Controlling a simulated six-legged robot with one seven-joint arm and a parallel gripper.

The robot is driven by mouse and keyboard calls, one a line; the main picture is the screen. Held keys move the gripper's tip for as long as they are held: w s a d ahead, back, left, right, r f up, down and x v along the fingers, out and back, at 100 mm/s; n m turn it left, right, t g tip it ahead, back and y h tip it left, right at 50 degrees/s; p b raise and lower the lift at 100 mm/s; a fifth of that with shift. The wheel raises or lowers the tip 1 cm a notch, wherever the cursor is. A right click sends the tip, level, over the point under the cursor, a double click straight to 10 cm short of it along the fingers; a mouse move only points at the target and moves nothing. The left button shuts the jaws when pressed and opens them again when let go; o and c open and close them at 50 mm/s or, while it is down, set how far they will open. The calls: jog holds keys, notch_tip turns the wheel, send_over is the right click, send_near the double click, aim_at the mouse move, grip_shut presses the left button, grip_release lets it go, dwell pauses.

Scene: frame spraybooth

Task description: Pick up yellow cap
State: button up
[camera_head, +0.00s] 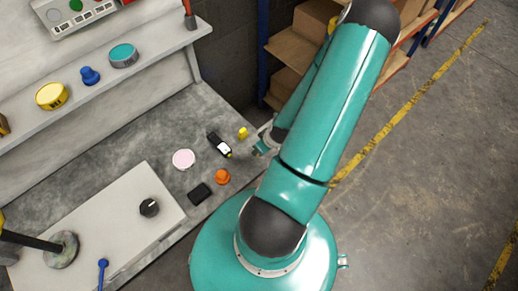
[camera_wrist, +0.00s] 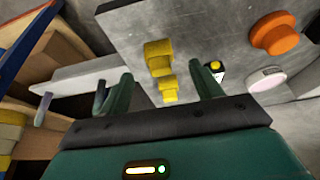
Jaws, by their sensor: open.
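A small yellow cap (camera_head: 242,133) stands on the grey workbench (camera_head: 150,130) near its right end, just left of my gripper (camera_head: 262,147) in the head view. In the wrist view the yellow cap (camera_wrist: 159,57) shows as a stepped yellow shape between the two fingers of my gripper (camera_wrist: 162,73). The fingers are apart and empty. I cannot tell whether they are beside the cap or still short of it. My arm does not cover the cap in the head view.
A black item with a white label (camera_head: 220,146) lies close left of the cap. An orange knob (camera_head: 222,176), a pale pink disc (camera_head: 183,159) and a black block (camera_head: 200,194) are nearby. A ledge (camera_head: 100,85) runs behind. Shelves with boxes (camera_head: 285,55) stand beyond the bench.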

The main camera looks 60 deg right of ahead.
jog(key=shift+x, duration=3.2)
jog(key=shift+d+r, duration=0.1)
jog(key=shift+c, duration=0.5)
jog(key=c, duration=1)
